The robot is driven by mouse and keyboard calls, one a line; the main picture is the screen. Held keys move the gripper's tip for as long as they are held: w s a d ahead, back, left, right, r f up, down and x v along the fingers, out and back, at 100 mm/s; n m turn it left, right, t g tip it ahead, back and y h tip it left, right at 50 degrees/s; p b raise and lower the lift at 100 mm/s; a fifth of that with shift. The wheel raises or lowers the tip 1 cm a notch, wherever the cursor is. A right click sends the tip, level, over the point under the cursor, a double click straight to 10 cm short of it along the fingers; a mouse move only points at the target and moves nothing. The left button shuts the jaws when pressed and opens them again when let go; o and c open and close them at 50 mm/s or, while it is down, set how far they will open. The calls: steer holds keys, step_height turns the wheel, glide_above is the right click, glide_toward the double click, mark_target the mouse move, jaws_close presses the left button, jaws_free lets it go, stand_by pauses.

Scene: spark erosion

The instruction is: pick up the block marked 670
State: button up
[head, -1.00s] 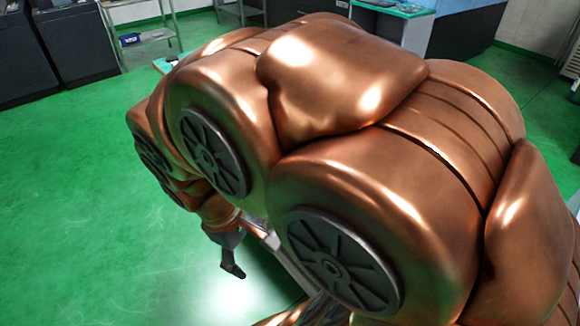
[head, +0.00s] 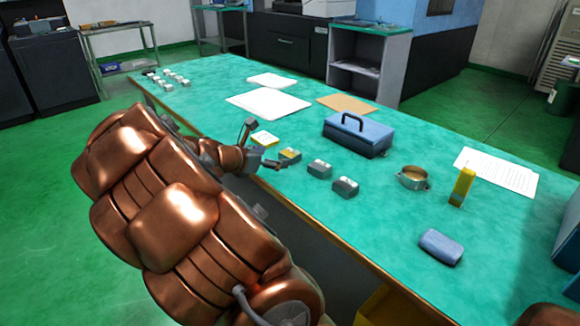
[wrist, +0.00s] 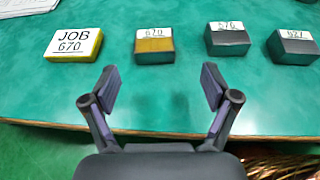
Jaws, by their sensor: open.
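In the wrist view, a block marked 670 (wrist: 154,45) stands on the green table. It is dark with a brass-yellow front and a white label on top. It shows in the head view too (head: 290,155). My gripper (wrist: 160,88) is open and empty, its two fingers spread short of the block, which lies roughly midway between them and farther off. In the head view my gripper (head: 263,147) is at the table's near edge. To the block's left is a yellow piece with a white top reading JOB 670 (wrist: 74,43).
Right of the 670 block stand a grey block (wrist: 228,40) with a hard-to-read label and one seemingly marked 627 (wrist: 293,47). Farther along are a blue toolbox (head: 358,136), a brass ring (head: 412,178) and a yellow upright piece (head: 462,187). Papers (head: 268,103) lie behind.

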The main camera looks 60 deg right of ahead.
mark_target(287, 154)
steer(key=shift+d+f, duration=0.3)
steer(key=shift+d, duration=0.25)
steer(key=shift+w+b+x, duration=0.15)
steer(key=shift+b+x, duration=0.2)
steer(key=shift+x, duration=1.4)
steer(key=shift+w+b+x, duration=0.1)
steer(key=shift+b+x, duration=0.25)
steer(key=shift+x, duration=1.4)
steer(key=shift+d+r, duration=0.1)
steer(key=shift+r, duration=0.05)
jaws_close()
